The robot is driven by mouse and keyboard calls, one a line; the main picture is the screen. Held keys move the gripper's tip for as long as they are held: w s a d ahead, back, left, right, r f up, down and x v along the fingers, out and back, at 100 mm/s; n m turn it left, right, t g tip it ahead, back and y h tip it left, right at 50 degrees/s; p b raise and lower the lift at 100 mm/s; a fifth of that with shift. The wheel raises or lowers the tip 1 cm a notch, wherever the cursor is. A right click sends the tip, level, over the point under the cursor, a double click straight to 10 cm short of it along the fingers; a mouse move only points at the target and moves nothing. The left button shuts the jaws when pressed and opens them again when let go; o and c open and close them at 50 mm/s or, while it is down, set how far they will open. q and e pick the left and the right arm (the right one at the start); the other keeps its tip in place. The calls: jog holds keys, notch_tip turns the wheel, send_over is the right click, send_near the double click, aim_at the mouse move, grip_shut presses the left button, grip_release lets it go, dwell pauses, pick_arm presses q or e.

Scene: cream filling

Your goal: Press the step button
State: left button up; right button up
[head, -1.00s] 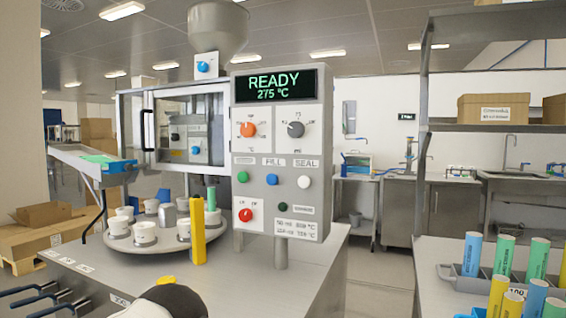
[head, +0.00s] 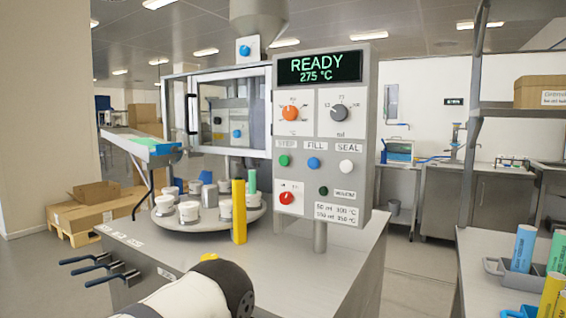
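The green step button (head: 284,160) sits under the label STEP (head: 286,143) on the grey control panel (head: 365,130). The blue FILL button (head: 314,163) and the white SEAL button (head: 346,166) are to its right. The display (head: 320,68) reads READY 275 °C. Part of my arm, white and black, shows at the bottom centre, below and in front of the panel.
A turntable (head: 212,222) with several white cups stands left of the panel. Blue-handled levers (head: 100,269) stick out at the lower left. A rack with coloured tubes (head: 524,250) is at the right.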

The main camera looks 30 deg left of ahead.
pick_arm(q)
grip_shut()
dwell(1.2)
